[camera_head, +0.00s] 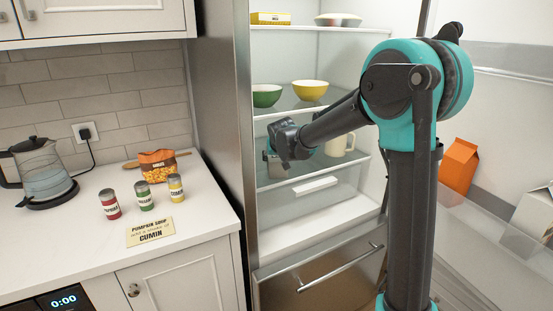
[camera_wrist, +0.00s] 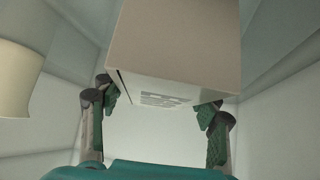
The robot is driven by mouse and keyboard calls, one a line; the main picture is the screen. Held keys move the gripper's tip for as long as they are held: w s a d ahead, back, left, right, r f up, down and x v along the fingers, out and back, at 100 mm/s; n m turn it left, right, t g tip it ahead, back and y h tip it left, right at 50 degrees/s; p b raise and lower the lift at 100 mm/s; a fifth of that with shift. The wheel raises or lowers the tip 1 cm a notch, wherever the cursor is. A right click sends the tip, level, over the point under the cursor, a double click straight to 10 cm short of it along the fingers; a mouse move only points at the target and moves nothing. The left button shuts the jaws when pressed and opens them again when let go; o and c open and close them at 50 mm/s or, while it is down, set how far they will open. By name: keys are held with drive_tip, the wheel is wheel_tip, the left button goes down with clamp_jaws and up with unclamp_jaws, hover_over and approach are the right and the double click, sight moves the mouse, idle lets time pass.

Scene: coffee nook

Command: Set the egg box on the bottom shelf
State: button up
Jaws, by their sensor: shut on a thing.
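My gripper (camera_head: 281,147) reaches into the open fridge, just above its lowest glass shelf (camera_head: 308,172). In the wrist view my gripper (camera_wrist: 160,103) has its two green-padded fingers at either side of a plain grey-beige box (camera_wrist: 180,50) with faint print on one face, which looks like the egg box. The box is held between the fingers. In the head view it is mostly hidden by my gripper, with a small grey part (camera_head: 274,167) showing below. I cannot tell whether its underside touches the shelf.
A cream mug (camera_head: 341,145) stands right of my gripper on the same shelf; it seems to be the pale form in the wrist view (camera_wrist: 17,80). A green bowl (camera_head: 266,95) and a yellow bowl (camera_head: 311,90) sit one shelf up. The fridge wall is close on the left.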

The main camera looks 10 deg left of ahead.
drive_tip(key=o, duration=1.6)
drive_tip(key=shift+f, duration=0.1)
drive_tip(key=shift+c, duration=0.2)
drive_tip(key=shift+s+r, duration=0.15)
drive_tip(key=shift+r, duration=0.2)
drive_tip(key=v, duration=1.2)
drive_tip(key=s+d+f+m+g+h, duration=0.1)
drive_tip(key=s+d+f, duration=0.25)
drive_tip(key=d, duration=0.25)
drive_tip(key=s+d+f, duration=0.2)
drive_tip(key=d+f, duration=0.2)
drive_tip(key=d, duration=0.2)
drive_tip(key=s+d+f+g, duration=0.1)
drive_tip(key=s+d+f, duration=0.4)
drive_tip(key=s, duration=0.2)
drive_tip(key=s+d+f+m+g, duration=0.1)
drive_tip(key=s+d+f, duration=0.4)
drive_tip(key=s, duration=0.3)
drive_tip(key=s+d+f+g, duration=0.1)
drive_tip(key=s+d+f, duration=0.4)
drive_tip(key=s, duration=0.3)
drive_tip(key=shift+s+f+g+h, duration=0.3)
drive_tip(key=shift+f+h, duration=0.1)
drive_tip(key=shift+f, duration=0.35)
